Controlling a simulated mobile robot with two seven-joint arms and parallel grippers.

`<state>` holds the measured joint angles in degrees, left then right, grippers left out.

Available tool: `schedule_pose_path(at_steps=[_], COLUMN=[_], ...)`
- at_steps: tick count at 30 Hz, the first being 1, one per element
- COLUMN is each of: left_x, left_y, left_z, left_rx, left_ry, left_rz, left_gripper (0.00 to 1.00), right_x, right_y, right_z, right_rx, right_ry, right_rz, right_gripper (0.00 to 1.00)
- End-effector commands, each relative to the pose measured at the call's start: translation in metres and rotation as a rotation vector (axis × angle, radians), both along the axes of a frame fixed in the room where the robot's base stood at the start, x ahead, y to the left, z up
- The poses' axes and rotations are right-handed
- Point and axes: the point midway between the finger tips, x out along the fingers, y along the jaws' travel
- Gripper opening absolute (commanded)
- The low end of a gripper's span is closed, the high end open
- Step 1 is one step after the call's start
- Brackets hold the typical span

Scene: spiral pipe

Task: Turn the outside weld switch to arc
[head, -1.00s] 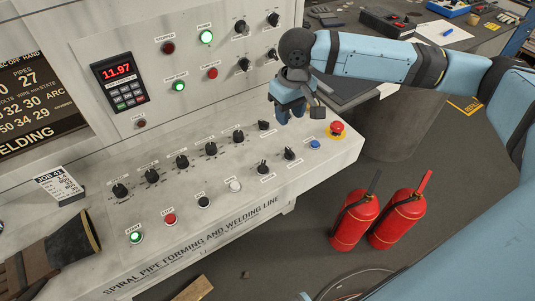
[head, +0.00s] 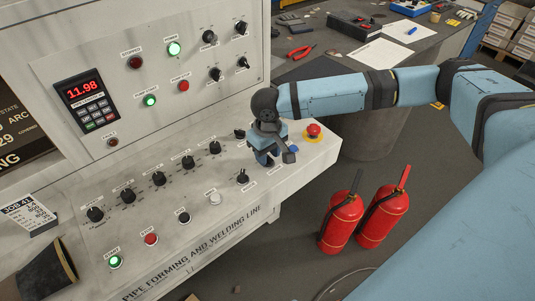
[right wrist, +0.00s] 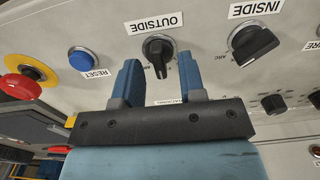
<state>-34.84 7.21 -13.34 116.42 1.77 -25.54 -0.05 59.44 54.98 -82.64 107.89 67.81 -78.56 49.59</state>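The outside weld switch (right wrist: 158,50) is a black knob on the pale console, under the OUTSIDE label (right wrist: 160,22), which appears upside down in the right wrist view. My right gripper (right wrist: 160,78) is open, its two blue fingers pointing at the panel on either side of the knob's line. The knob shows beyond and between the fingertips, and I cannot tell whether they touch it. In the head view my right gripper (head: 265,157) hides this knob. The inside switch (right wrist: 254,42) is the neighbouring black knob, also seen in the head view (head: 242,178). My left gripper is not in view.
The blue reset button (right wrist: 84,60) and red emergency stop (right wrist: 20,87) lie beside the outside switch; the stop also shows in the head view (head: 313,131). A row of black knobs (head: 158,179) runs leftward. Two fire extinguishers (head: 362,220) stand on the floor.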

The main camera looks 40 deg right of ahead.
Motion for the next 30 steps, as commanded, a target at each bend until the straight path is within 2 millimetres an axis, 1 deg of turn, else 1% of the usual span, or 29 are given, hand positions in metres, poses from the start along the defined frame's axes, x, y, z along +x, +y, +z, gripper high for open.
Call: schedule_pose_path(at_steps=[3, 10, 11, 12, 15, 23, 26, 30], left_x=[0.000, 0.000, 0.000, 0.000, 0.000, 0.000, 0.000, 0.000], left_y=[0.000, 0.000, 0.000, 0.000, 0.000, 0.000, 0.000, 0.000], left_z=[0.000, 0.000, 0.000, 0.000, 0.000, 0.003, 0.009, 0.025], left_rx=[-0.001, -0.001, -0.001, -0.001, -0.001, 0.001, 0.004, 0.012], left_ry=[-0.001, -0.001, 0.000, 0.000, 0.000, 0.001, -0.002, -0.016], left_rz=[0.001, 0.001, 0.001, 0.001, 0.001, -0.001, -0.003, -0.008], left_gripper=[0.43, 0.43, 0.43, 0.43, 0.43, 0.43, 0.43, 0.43], right_x=[0.000, 0.000, 0.000, 0.000, 0.000, 0.000, -0.001, -0.001], right_y=[0.000, 0.000, 0.000, 0.000, 0.000, 0.000, 0.000, -0.001], right_z=[-0.004, -0.004, -0.004, -0.004, -0.004, -0.003, -0.001, 0.002], right_rx=[0.000, 0.000, 0.000, 0.000, 0.000, 0.000, -0.001, 0.000], right_ry=[0.000, 0.000, 0.000, 0.000, 0.000, 0.001, 0.002, 0.004], right_rz=[0.000, 0.000, 0.000, 0.000, 0.000, -0.009, -0.032, -0.095], right_gripper=[0.37, 0.37, 0.30, 0.21, 0.00, 0.00, 0.00, 0.00])
